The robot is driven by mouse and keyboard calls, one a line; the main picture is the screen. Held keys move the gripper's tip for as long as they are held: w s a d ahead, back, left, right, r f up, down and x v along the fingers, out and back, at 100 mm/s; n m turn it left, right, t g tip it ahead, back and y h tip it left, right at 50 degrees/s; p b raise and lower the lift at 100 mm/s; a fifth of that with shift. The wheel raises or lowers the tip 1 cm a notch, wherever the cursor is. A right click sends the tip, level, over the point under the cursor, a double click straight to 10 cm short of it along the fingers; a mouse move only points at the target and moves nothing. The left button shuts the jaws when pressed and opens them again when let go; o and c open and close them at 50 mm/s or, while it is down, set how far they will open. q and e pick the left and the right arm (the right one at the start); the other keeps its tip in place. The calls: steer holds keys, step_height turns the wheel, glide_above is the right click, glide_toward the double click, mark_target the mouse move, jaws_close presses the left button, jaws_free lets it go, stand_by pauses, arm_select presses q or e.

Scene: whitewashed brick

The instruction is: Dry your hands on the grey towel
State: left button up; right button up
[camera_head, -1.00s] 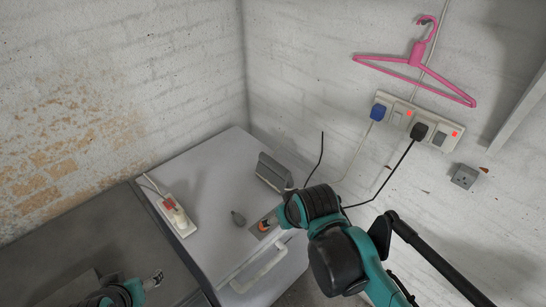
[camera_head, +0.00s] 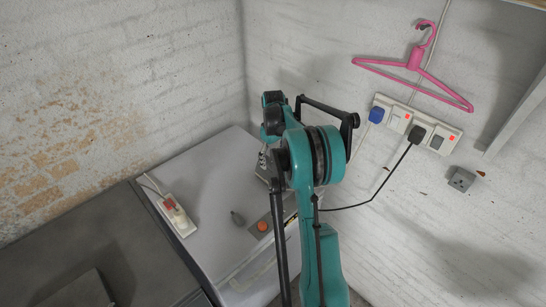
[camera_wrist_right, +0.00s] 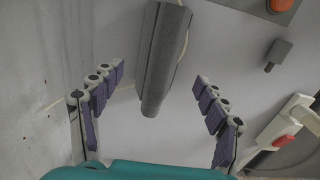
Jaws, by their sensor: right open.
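The grey towel (camera_wrist_right: 165,50) looks like a long, folded grey bundle on the white top in the right wrist view. In the head view it is mostly hidden behind my right arm. My right gripper (camera_wrist_right: 159,77) is open above the white top, with one purple-padded finger row on each side of the towel's near end. I see no finger closed on it; whether they touch it I cannot tell. In the head view the right gripper (camera_head: 263,158) is partly covered by its own wrist. My left gripper is not in view.
The white cabinet top (camera_head: 205,170) holds a power strip (camera_head: 180,216), a small grey object (camera_head: 238,218) and a plate with an orange button (camera_head: 262,227). A dark table (camera_head: 115,235) stands at left. A pink hanger (camera_head: 415,65) and sockets (camera_head: 440,140) are on the wall; a black cable hangs near my arm.

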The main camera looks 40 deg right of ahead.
mark_target(273, 171)
step_height(273, 171, down, 8)
steer(key=shift+r+b, duration=0.2)
steer(key=shift+b, duration=0.85)
steer(key=c, duration=1.6)
